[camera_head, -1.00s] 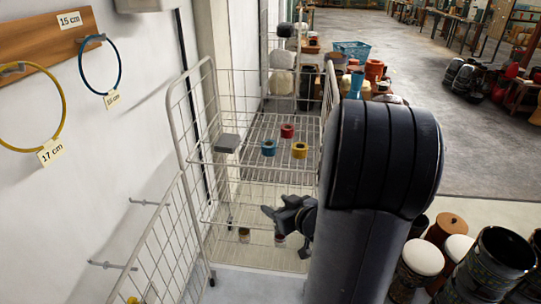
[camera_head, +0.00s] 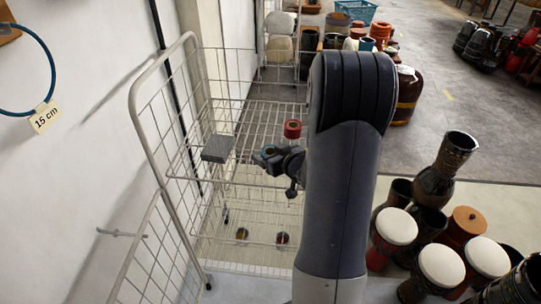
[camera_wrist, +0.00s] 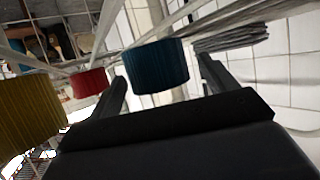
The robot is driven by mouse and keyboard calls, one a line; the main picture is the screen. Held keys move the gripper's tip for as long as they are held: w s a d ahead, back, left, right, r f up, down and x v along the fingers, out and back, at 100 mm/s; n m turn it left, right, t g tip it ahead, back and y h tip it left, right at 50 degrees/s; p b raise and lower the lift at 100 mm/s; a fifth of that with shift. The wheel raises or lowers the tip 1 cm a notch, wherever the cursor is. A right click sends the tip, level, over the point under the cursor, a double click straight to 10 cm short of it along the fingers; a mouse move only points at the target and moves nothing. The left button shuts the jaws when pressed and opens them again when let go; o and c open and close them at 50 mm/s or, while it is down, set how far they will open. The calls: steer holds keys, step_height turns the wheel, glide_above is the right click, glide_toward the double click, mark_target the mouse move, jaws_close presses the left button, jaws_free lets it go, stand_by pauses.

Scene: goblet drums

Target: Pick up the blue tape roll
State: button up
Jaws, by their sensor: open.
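The blue tape roll (camera_wrist: 156,66) stands on the wire shelf in the wrist view, between the tips of my gripper (camera_wrist: 162,69). The jaws are open, with a gap at the right finger; I cannot tell whether the left finger touches the roll. In the head view my gripper (camera_head: 264,156) is over the upper wire shelf, and it hides most of the blue roll. A red tape roll (camera_wrist: 88,83) stands left of the blue one and also shows in the head view (camera_head: 292,130). A yellow roll (camera_wrist: 28,110) is further left; my arm hides it in the head view.
A grey block (camera_head: 217,148) lies on the shelf left of my gripper, near the rack's side frame (camera_head: 150,140). Small rolls (camera_head: 242,234) sit on the lower shelf. Goblet drums (camera_head: 440,266) crowd the floor at right. A 15 cm hoop (camera_head: 47,75) hangs on the left wall.

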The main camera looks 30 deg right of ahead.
steer(key=shift+w, duration=0.15)
steer(key=c, duration=1.1)
